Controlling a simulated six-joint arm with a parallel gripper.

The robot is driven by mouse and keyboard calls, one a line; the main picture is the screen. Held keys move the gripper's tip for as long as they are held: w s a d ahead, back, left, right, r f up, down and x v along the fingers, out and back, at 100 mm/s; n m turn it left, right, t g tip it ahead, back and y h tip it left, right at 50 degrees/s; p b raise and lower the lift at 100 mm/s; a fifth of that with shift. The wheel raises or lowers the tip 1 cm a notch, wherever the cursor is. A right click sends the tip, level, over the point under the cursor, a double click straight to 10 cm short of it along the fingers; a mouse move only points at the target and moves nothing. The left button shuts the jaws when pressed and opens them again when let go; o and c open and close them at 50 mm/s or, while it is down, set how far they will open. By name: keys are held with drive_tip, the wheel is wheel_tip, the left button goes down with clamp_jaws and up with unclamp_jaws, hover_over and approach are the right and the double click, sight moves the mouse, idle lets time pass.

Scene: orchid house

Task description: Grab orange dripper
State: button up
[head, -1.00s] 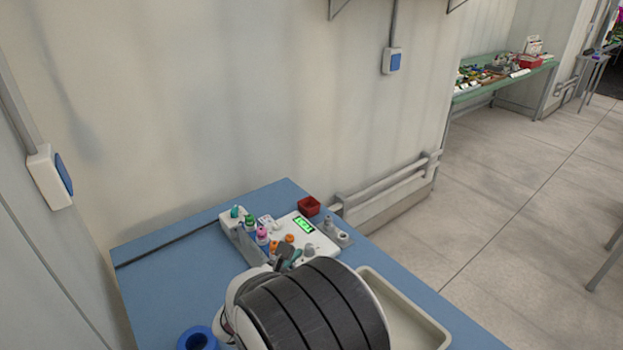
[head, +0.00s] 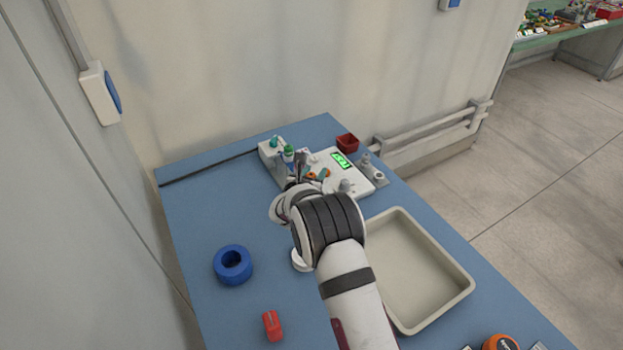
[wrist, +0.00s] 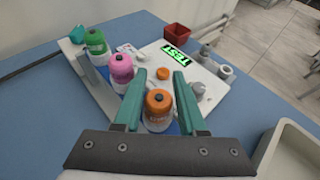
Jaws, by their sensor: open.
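The orange dripper (wrist: 158,108) is a small bottle with an orange cap and a white label. In the wrist view it stands upright between the two teal fingers of my gripper (wrist: 158,100). The fingers are open, one on each side of it, and I see a gap on both sides. A pink bottle (wrist: 121,72) and a green bottle (wrist: 95,42) stand in a row to its far left. In the head view my arm hides most of my gripper (head: 300,178) and the orange dripper.
A white device (head: 352,180) with a lit green display (wrist: 176,53) is just behind. A red box (head: 347,142) stands past it. A cream tray (head: 463,290) is right of my arm. A blue ring (head: 233,264) and a red object (head: 272,326) lie at left on the blue table.

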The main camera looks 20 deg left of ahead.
clamp_jaws()
idle(0.3)
